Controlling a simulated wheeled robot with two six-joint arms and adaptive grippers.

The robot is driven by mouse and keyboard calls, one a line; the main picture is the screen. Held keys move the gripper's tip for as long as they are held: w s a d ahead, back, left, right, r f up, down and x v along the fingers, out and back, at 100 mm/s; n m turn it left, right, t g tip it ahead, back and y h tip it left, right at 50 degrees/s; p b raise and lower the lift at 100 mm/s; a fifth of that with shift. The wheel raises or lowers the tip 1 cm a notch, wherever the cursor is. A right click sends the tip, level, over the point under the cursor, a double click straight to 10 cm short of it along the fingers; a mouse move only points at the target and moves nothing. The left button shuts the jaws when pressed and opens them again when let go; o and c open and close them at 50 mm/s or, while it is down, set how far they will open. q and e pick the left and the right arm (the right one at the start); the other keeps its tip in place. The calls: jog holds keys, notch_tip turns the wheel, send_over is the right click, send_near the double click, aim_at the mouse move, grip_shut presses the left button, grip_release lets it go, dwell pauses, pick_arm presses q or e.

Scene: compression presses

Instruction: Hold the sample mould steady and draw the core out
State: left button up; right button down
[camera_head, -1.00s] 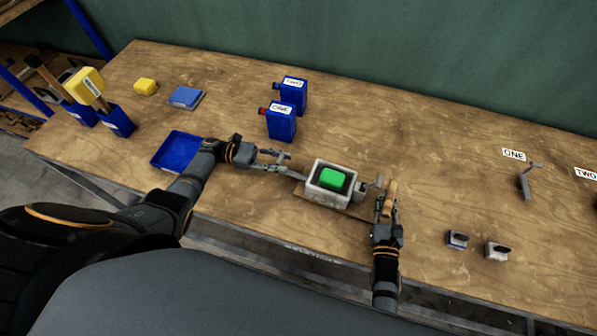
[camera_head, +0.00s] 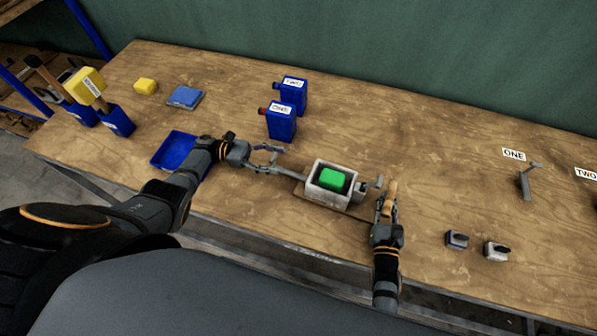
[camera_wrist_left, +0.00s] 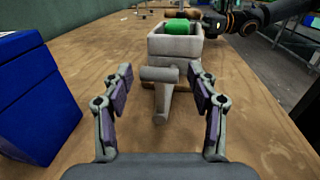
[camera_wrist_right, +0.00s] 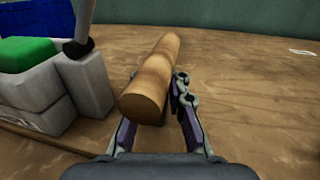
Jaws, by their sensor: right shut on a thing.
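The sample mould (camera_head: 316,197) is a pale grey box with a green block (camera_head: 333,180) inside, near the bench's front edge. A grey T-shaped handle (camera_wrist_left: 160,92), which looks like the core's, sticks out of its left end. My left gripper (camera_head: 274,160) is open around the crossbar; in the left wrist view the fingers stand either side with gaps. My right gripper (camera_head: 387,203) is shut on a wooden handle (camera_wrist_right: 152,80) at the mould's right end. How that handle joins the mould is partly hidden.
Blue containers ONE (camera_head: 281,122) and TWO (camera_head: 293,94) stand behind my left gripper. A blue tray (camera_head: 160,153) lies by my left forearm. Small blocks (camera_head: 457,239) (camera_head: 496,251) sit to the right. The bench behind the mould is clear.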

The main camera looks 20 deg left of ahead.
pick_arm(q)
jog(key=shift+r, duration=0.1)
notch_tip(320, 180, up, 10)
jog(key=shift+f, duration=0.1)
pick_arm(e)
jog(key=c, duration=1.2)
grip_release()
jog(key=shift+s, duration=0.1)
